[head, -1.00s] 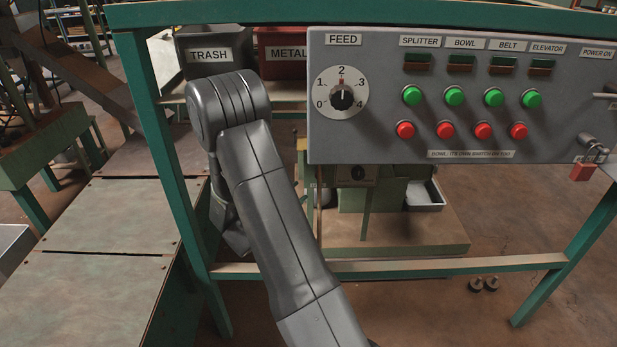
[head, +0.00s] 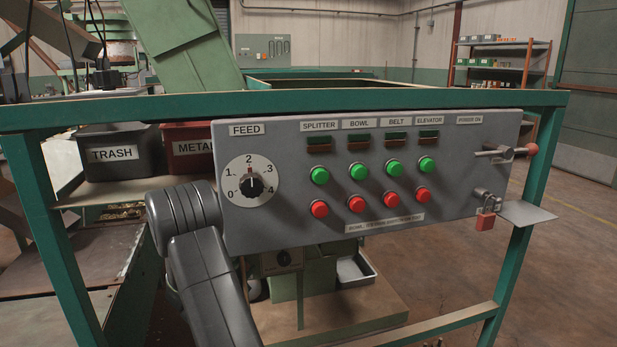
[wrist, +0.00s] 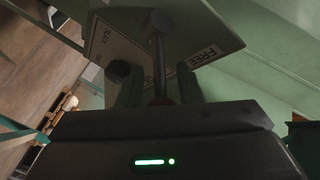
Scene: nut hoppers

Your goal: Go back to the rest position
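My gripper shows only in the wrist view (wrist: 156,84). Its two dark fingers stand apart, so it looks open. A dark lever rod (wrist: 158,50) with a reddish end runs between the fingers, with a gap on each side; I cannot tell whether it touches. Behind it is a tilted label plate (wrist: 205,56) reading "FREE"; its other words are unclear. In the head view my arm rises at the lower left, partly in front of the control panel (head: 460,190), and my gripper is hidden.
The green frame (head: 400,100) carries the panel, its feed dial (head: 250,181) near 2. A red padlock (head: 485,220) hangs at its right. The trash bin (head: 112,155) and metal bin (head: 190,148) stand on the left shelf. Open floor (head: 560,270) lies to the right.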

